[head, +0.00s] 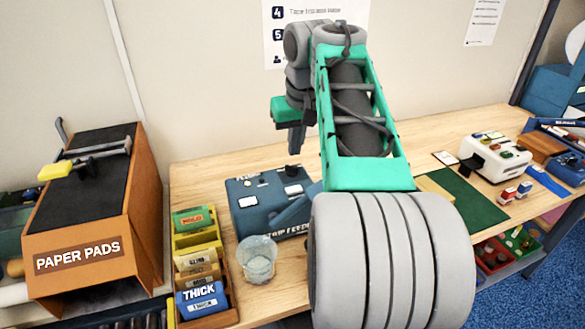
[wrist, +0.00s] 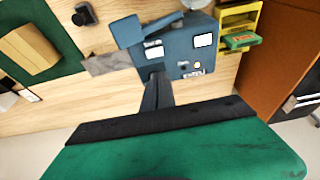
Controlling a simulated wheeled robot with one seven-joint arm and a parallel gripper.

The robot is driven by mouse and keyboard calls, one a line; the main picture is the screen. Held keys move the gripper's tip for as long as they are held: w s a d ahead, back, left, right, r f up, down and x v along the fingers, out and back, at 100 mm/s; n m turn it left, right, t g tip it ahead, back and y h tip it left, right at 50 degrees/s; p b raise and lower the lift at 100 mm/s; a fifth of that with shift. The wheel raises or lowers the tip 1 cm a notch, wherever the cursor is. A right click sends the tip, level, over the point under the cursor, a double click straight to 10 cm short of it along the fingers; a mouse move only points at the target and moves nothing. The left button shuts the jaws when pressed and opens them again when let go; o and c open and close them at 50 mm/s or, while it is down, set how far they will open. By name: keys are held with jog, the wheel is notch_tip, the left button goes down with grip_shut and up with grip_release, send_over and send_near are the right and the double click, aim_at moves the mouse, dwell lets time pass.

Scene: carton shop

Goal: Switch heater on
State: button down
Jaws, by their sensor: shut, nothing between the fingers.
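A blue-grey machine (head: 240,220) with dark knobs and white panels on top stands on the bench. It also shows in the wrist view (wrist: 170,62), with two pale panels, a small pale button (wrist: 183,63) and a small label; I cannot read which control is the heater switch. My gripper (head: 295,140) is above and behind the machine in the head view, pointing down. In the wrist view its dark fingers (wrist: 157,82) are together and empty, their tips near the machine's edge. I cannot tell whether they touch it. My arm hides the machine's right part in the head view.
A glass cup (head: 257,262) stands in front of the machine. A rack of coloured blocks (head: 218,240) and an orange paper-pads stand (head: 145,215) are to the left. A green mat (head: 470,205) and a white device (head: 492,160) are to the right. Bare bench lies behind the machine.

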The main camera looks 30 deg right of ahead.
send_near(290, 189)
jog(key=b+x, duration=0.1)
jog(key=x, duration=0.4)
jog(key=shift+w, duration=0.2)
jog(key=shift+f, duration=0.75)
